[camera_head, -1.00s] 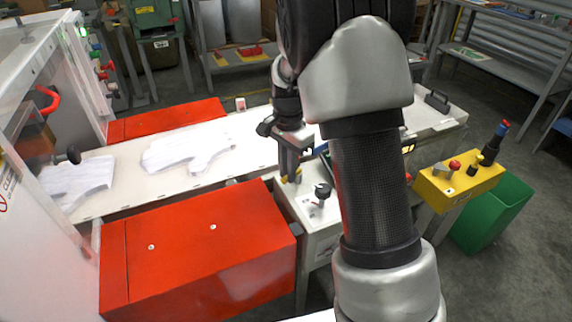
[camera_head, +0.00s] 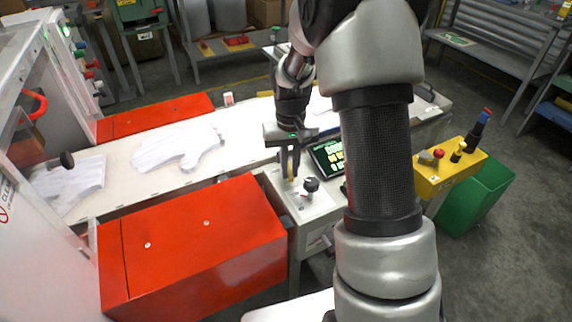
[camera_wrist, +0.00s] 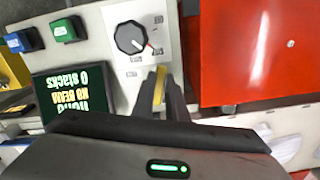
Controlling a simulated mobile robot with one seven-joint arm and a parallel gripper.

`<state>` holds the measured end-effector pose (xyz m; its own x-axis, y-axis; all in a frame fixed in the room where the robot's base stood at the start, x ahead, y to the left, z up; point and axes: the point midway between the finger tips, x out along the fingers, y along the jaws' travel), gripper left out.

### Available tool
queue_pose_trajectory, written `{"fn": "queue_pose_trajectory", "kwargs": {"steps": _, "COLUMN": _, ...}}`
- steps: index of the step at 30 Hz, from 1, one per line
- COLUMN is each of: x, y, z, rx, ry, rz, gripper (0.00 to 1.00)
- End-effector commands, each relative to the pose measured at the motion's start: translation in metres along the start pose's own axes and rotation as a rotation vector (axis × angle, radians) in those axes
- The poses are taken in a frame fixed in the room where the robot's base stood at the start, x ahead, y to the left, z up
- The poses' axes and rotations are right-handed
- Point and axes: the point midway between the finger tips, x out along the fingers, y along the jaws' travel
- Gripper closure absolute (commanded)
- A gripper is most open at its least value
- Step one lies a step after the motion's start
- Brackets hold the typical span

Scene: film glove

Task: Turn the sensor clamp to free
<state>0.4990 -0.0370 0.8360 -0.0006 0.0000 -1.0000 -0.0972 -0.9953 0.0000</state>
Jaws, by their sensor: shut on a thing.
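A small yellow lever (camera_wrist: 160,86) stands on the pale control box beside a black dial; I take it for the sensor clamp, though its label cannot be read. My gripper (camera_wrist: 168,92) points down and is shut on the lever, which shows between its fingers in the wrist view. In the head view my gripper (camera_head: 290,172) is over the pale box (camera_head: 318,208), left of the black dial (camera_head: 311,184). The lower part of the lever is hidden by the fingers.
A screen (camera_head: 328,155) with green and yellow text lies behind the dial. Blue (camera_wrist: 24,40) and green (camera_wrist: 68,29) buttons are nearby. A red cabinet (camera_head: 190,240) stands close on the left. A yellow button box (camera_head: 450,168) and green bin (camera_head: 478,195) are at right.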

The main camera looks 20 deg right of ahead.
Motion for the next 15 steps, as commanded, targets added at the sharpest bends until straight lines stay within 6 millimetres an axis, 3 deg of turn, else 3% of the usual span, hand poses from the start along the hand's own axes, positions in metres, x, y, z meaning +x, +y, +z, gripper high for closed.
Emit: {"fn": "queue_pose_trajectory", "kwargs": {"steps": 15, "x": -0.0012, "y": 0.0110, "z": -0.0023, "rx": -0.278, "ry": 0.002, "rz": 0.000, "gripper": 1.00}}
